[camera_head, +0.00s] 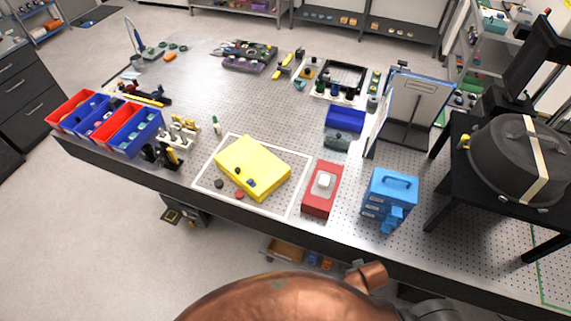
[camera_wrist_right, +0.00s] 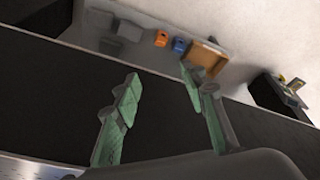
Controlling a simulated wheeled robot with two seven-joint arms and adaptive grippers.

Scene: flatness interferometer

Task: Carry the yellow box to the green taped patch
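The yellow box (camera_head: 252,167) lies flat on the perforated metal table, inside a white outlined rectangle (camera_head: 206,163) near the front edge. Several small dark, red and blue knobs or pieces show at its front corner. My left gripper is not in view.
Red and blue bins (camera_head: 103,122) stand at the table's left. A red device (camera_head: 322,189) and a blue case (camera_head: 389,196) stand right of the box. A black stand with a dark round vessel (camera_head: 517,160) is at the right. An orange-brown bin (camera_wrist_right: 207,60) is below the table.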

